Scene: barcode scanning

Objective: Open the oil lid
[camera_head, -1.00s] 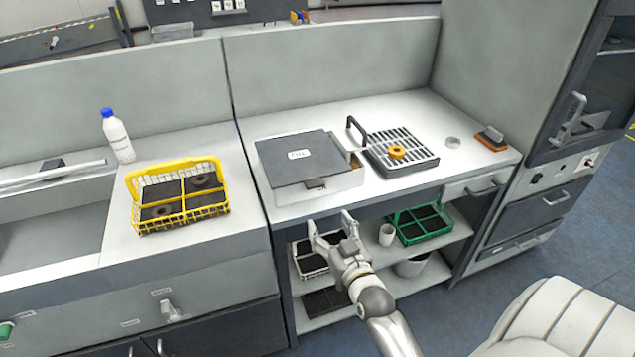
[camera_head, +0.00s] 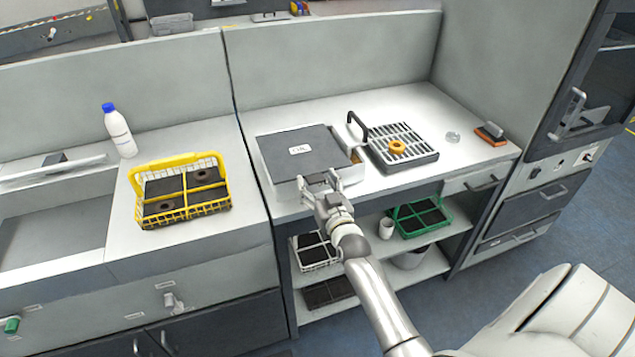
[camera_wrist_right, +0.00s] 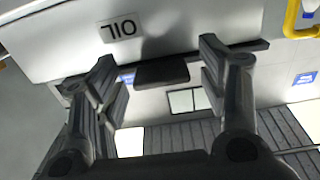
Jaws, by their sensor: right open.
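The oil box is a light box with a flat dark grey lid (camera_head: 292,160) on the counter in the head view. The lid lies shut and carries a white label reading OIL. In the right wrist view the lid (camera_wrist_right: 190,30) fills the top, with the label upside down. A dark handle tab (camera_wrist_right: 161,73) sticks out from the lid's front edge. My right gripper (camera_head: 317,180) is at the front edge of the box. In the wrist view its open fingers (camera_wrist_right: 160,75) stand on either side of the tab, apart from it. My left gripper is not in view.
A grated tray (camera_head: 430,160) with a black handle and an orange ring (camera_head: 397,146) stands right of the box. A yellow basket (camera_head: 180,212) and a white bottle (camera_head: 119,132) stand left. Shelves below hold a green basket (camera_head: 420,222) and a white cup (camera_head: 386,229).

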